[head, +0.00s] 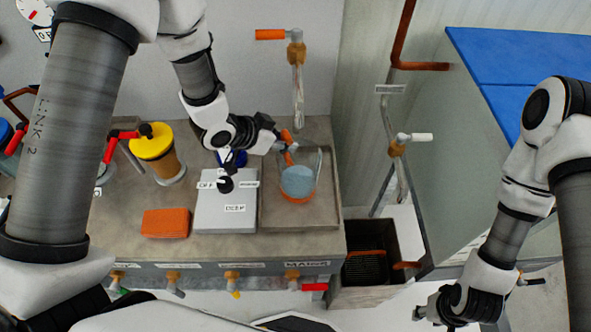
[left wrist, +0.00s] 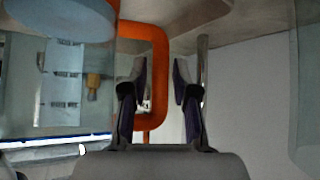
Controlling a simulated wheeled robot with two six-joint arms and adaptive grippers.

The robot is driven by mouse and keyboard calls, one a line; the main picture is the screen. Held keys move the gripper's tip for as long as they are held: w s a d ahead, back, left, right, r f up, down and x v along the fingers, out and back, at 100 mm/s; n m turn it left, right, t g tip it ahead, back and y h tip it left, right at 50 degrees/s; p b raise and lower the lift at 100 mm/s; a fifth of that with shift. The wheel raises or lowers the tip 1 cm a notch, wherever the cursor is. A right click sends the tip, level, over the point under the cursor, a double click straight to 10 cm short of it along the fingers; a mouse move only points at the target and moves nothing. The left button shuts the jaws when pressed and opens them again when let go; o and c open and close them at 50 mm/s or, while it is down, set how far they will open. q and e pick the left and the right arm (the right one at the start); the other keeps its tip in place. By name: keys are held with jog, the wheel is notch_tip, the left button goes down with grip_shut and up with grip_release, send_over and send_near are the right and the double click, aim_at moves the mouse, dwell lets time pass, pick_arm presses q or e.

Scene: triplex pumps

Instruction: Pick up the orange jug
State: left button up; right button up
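The orange jug (head: 298,197) stands in a shallow tray (head: 328,207) on the bench, with a grey-blue round top surface. Its orange handle (head: 287,137) points toward the back. My left gripper (head: 283,147) is at the handle. In the left wrist view, the jug's pale blue round part (left wrist: 62,15) is at the upper left. The upright bar of the handle (left wrist: 158,75) shows between the fingers of my left gripper (left wrist: 160,80), which are apart with gaps at both sides. My right gripper (head: 425,312) is low at the right, away from the jug; its fingers are too small to read.
A grey scale (head: 224,212) stands left of the tray, with an orange block (head: 166,223) and a yellow-lidded container (head: 155,150) further left. A tap with an orange handle (head: 270,34) is on the wall behind. A dark sink (head: 367,240) lies at the right.

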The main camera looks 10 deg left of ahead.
pick_arm(q)
jog(key=shift+s+a+r, duration=0.1)
jog(key=shift+c, duration=0.4)
grip_shut()
